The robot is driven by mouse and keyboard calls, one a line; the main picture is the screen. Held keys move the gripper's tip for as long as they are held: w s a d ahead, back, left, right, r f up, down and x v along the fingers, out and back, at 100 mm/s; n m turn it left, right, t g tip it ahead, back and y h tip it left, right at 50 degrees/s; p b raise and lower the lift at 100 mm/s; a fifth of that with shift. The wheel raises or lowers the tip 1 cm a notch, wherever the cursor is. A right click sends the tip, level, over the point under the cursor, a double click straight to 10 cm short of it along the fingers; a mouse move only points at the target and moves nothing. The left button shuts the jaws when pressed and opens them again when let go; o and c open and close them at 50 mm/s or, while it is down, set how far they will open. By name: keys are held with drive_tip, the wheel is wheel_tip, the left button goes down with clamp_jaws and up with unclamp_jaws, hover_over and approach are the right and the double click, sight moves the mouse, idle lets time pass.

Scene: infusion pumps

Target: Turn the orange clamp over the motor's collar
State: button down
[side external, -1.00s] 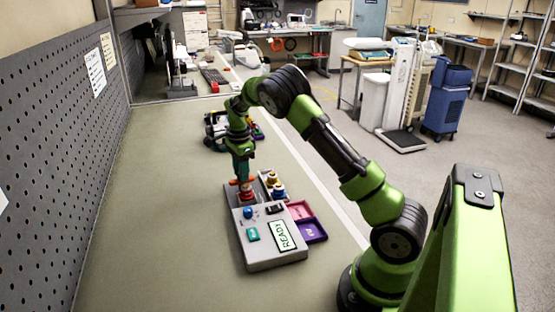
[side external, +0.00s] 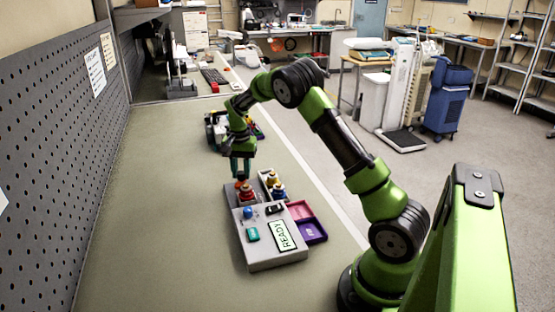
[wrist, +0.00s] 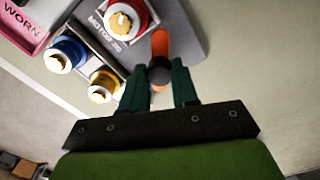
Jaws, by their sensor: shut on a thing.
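The pump (side external: 262,238) is a grey box with a READY screen. My gripper (wrist: 160,80) is shut on the clamp's dark round knob, with one teal finger on each side. In the side view, my gripper (side external: 243,176) is low over the pump's far left corner and partly hides the clamp (side external: 240,184).
A blue-ringed motor (wrist: 66,53) and a yellow-ringed motor (wrist: 103,85) stand in a rack beside the red one. A pink tray marked WORN (wrist: 22,25) and a purple tray (side external: 312,232) sit beside the pump. The table to the left is clear.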

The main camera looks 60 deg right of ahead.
sight(241, 173)
drive_tip(key=n, duration=0.7)
drive_tip(key=shift+r, duration=0.1)
idle(0.5)
drive_tip(key=c, duration=0.8)
unclamp_jaws()
drive_tip(key=shift+c, duration=0.2)
wheel_tip(241, 173, up, 17)
